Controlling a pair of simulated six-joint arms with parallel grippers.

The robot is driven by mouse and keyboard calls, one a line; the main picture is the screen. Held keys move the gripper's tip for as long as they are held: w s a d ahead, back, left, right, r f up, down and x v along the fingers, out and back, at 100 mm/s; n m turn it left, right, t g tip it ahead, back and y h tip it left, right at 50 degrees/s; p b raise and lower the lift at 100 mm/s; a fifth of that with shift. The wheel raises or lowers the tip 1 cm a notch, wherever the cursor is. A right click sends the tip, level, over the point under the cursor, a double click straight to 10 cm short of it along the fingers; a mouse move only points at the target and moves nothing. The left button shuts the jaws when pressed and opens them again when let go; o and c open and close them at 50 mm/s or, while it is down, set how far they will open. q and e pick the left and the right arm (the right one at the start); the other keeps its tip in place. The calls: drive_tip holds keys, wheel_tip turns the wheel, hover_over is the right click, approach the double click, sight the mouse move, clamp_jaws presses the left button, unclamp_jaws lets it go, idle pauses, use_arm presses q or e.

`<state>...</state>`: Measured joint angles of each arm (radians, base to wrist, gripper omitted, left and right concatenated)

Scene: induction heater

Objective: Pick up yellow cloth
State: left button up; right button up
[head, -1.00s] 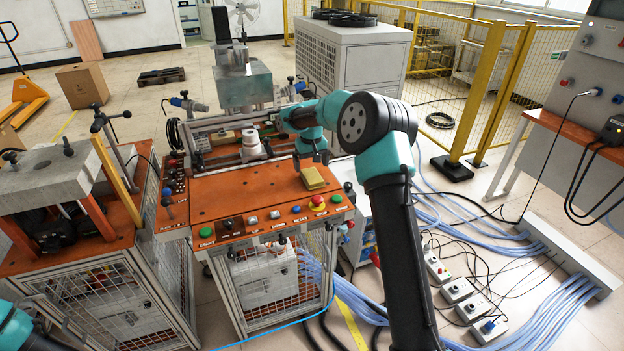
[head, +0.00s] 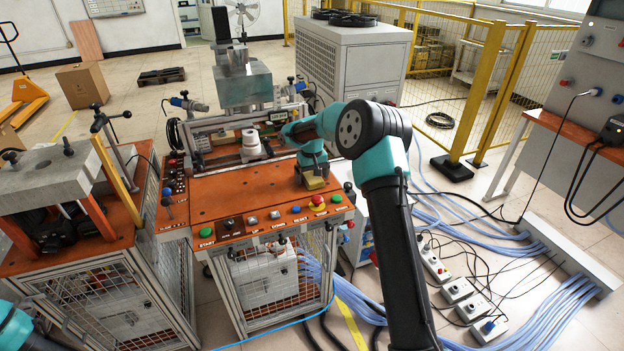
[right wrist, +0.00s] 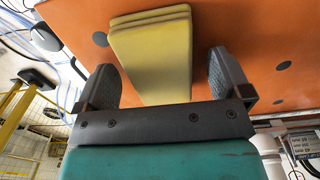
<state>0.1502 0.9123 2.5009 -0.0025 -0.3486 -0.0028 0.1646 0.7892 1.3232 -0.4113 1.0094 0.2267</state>
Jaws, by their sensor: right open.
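The folded yellow cloth (head: 314,182) lies on the orange top of the machine bench (head: 232,201), near its right side. In the right wrist view the cloth (right wrist: 152,52) shows as a stack of a few layers between my open fingers. My right gripper (head: 312,178) is right over the cloth and hides part of it in the head view. In the right wrist view my right gripper (right wrist: 167,80) has one finger on each side of the cloth, with gaps visible. My left gripper is out of view; only a bit of my left arm shows at the lower left.
A white stacked cylinder part (head: 252,146) stands left of the cloth. A red emergency button (head: 317,200) and other buttons line the bench's front edge. A metal press block (head: 243,85) stands behind. Blue cables (head: 545,300) cover the floor at right.

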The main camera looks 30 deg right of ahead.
sight(312, 176)
drive_tip(key=c, duration=1)
drive_tip(key=shift+r, duration=0.2)
drive_tip(key=shift+r, duration=1.4)
drive_tip(key=shift+s+a+r, duration=0.1)
drive_tip(key=shift+s+r, duration=0.1)
drive_tip(key=shift+r, duration=0.05)
drive_tip(key=s+a, duration=0.2)
drive_tip(key=s, duration=0.2)
drive_tip(key=s+a+r, duration=0.1)
drive_tip(key=s+a, duration=0.2)
drive_tip(key=s, duration=0.2)
drive_tip(key=s+a, duration=0.3)
drive_tip(key=s, duration=0.1)
drive_tip(key=shift+s+a+r, duration=0.1)
drive_tip(key=shift+s+r, duration=0.05)
drive_tip(key=shift+m, duration=0.7)
drive_tip(key=a, duration=0.4)
drive_tip(key=w+a+f, duration=0.1)
drive_tip(key=a, duration=0.4)
drive_tip(key=w+a+f, duration=0.1)
drive_tip(key=a, duration=0.4)
drive_tip(key=shift+a+f, duration=0.1)
drive_tip(key=shift+a, duration=0.1)
